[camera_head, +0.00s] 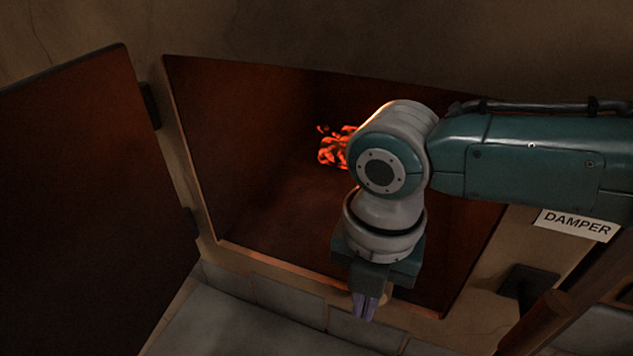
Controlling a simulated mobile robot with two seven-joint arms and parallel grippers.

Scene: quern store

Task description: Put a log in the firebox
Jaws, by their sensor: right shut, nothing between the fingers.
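The firebox (270,200) is an open, dark recess in the wall, lit red inside. Glowing embers (333,149) lie toward its back, partly hidden by my right arm. Its door (85,200) stands swung open to the left. My right gripper (366,308) points down in front of the firebox's lower edge, with its fingers shut and empty. My right arm covers much of the opening's right side. No log can be made out in this view. My left gripper is not in view.
A brown wooden bar runs along the lower right. Grey stone slabs (240,325) lie below the opening.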

